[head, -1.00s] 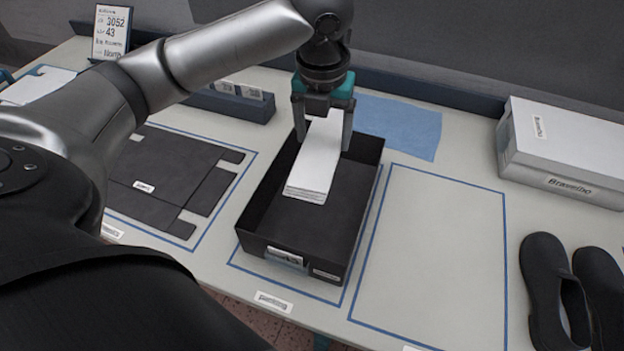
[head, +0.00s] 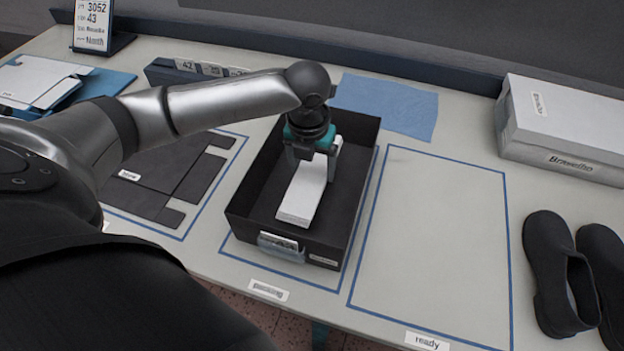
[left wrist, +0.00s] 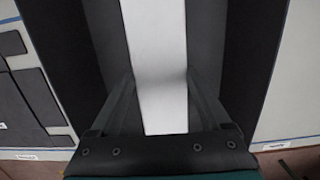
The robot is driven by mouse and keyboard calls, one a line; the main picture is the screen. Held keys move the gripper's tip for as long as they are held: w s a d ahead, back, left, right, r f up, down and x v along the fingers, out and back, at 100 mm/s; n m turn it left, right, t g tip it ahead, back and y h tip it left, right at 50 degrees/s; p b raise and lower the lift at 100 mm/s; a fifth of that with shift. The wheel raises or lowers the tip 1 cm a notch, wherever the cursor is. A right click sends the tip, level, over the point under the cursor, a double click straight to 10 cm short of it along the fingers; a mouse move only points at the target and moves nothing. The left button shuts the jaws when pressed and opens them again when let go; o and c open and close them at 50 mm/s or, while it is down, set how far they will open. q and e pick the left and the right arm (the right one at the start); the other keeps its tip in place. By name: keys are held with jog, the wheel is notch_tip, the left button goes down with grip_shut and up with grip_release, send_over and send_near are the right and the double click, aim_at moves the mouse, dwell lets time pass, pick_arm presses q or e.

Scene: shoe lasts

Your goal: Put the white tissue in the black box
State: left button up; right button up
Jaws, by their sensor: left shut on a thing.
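The white tissue (head: 303,193) is a long folded stack, inside the walls of the black box (head: 352,215) in the head view. My left gripper (head: 314,150) is shut on its far end from above, low in the box. In the left wrist view the tissue (left wrist: 158,60) runs between the two fingers (left wrist: 158,98), with the dark box floor on both sides. I cannot tell whether the tissue's underside touches the floor. My right gripper is not in view.
A flat black carton blank (head: 150,178) lies left of the box. A blue cloth (head: 390,105) lies behind it. The outlined area to the right (head: 435,235) is bare. A white shoebox (head: 565,130) and black shoes (head: 560,275) are at the right.

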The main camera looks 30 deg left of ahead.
aim_at(312, 173)
pick_arm(q)
notch_tip(312, 173, down, 4)
jog(key=shift+r+b, duration=0.1)
jog(key=shift+b, duration=0.35)
jog(key=shift+f, duration=0.2)
jog(key=shift+f, duration=0.1)
jog(key=o, duration=1.1)
jog(key=r+p, duration=0.1)
jog(key=r, duration=0.3)
jog(key=s+r+p, duration=0.1)
jog(key=r, duration=0.3)
jog(key=r+p, duration=0.1)
jog(key=r, duration=0.3)
jog(key=shift+s+d+r, duration=0.1)
jog(key=shift+s+d, duration=0.1)
